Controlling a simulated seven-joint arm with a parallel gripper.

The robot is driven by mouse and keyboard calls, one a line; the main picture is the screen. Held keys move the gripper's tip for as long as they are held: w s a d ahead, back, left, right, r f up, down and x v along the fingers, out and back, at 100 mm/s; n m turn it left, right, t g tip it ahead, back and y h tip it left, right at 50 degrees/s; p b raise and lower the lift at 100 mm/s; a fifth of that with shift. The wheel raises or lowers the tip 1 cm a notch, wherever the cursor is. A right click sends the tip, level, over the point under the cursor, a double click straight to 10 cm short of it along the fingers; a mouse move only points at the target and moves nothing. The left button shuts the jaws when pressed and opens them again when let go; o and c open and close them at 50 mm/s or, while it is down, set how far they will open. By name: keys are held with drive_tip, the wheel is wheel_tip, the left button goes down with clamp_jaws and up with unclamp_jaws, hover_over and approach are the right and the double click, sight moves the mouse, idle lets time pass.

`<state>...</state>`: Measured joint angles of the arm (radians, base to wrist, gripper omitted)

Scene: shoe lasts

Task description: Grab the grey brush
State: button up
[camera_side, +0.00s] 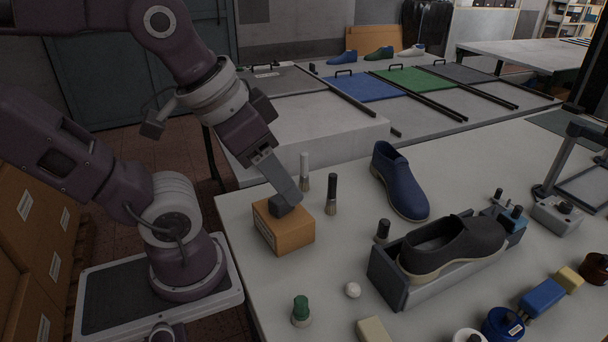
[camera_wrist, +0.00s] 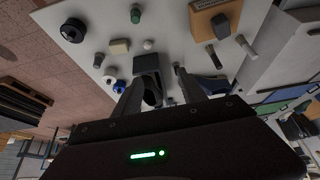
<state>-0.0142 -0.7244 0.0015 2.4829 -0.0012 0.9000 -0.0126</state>
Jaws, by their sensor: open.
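The grey brush (camera_side: 304,168) stands upright on the table behind the brown box, with a pale grey handle and a darker lower end. It also shows in the wrist view (camera_wrist: 246,48), at the upper right. My gripper (camera_side: 288,192) points down to the right and overlaps the brown box in the side view, left of the brush. In the wrist view my gripper (camera_wrist: 156,76) has its two fingers apart with nothing held between them. The brush is outside the fingers, to their right.
A black-handled brush (camera_side: 331,192) stands close to the grey one. The brown box (camera_side: 290,236) carries a dark grey block (camera_side: 278,207). A darker short brush (camera_side: 382,231), a blue shoe (camera_side: 400,182) and a black shoe (camera_side: 452,249) in a grey holder stand further right.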

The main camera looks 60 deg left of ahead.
drive_tip(key=w+a+n+g, duration=0.2)
drive_tip(key=w+a+n, duration=0.2)
drive_tip(key=w, duration=0.4)
drive_tip(key=n+g, duration=0.4)
drive_tip(key=n, duration=0.8)
hover_over(304, 175)
drive_tip(key=f, duration=1.5)
drive_tip(key=shift+a+f, duration=0.2)
drive_tip(key=shift+a, duration=0.05)
drive_tip(key=f, duration=0.7)
drive_tip(key=shift+w+a+f, duration=0.25)
drive_tip(key=shift+a+f, duration=0.05)
drive_tip(key=shift+f, duration=0.05)
drive_tip(key=shift+c, duration=0.4)
clamp_jaws()
